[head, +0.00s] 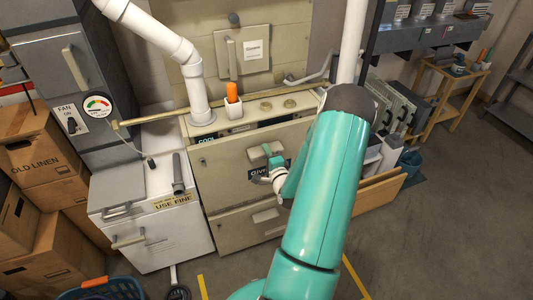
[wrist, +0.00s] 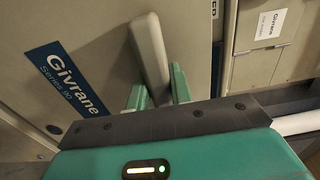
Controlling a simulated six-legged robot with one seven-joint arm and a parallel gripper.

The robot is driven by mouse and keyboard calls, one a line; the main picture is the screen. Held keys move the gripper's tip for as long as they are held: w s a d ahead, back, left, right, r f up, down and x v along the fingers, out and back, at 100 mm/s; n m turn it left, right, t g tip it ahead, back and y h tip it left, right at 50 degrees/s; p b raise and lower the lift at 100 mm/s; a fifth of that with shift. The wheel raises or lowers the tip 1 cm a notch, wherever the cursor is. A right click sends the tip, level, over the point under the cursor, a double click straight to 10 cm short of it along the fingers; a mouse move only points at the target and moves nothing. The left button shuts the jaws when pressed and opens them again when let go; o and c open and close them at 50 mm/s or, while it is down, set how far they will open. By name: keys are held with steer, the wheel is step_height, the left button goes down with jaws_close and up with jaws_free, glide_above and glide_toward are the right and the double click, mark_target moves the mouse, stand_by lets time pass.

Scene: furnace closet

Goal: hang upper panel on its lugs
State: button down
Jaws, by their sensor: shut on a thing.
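The upper panel (head: 222,166) is a beige sheet with a blue Givrane label, standing at the upper front of the furnace cabinet. It fills much of the left of the wrist view (wrist: 98,28), where its grey bar handle (wrist: 148,45) shows. My gripper (head: 274,161) is shut on that handle, with its green fingers either side of it in the wrist view (wrist: 158,82). Part of a COOL label (head: 207,139) shows just above the panel's top edge. The lugs are hidden, and I cannot tell whether the panel is seated or apart from the cabinet.
A lower panel (head: 238,222) with a handle sits below. A white chest (head: 150,220) and boxes (head: 38,147) crowd the left. A tan board (head: 378,193) stands right; floor (head: 440,235) beyond is clear.

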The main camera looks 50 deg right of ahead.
steer(key=shift+f, duration=1.1)
steer(key=c, duration=1.2)
jaws_free()
steer(key=shift+o, duration=0.2)
steer(key=v, duration=0.8)
steer(key=shift+f, duration=0.15)
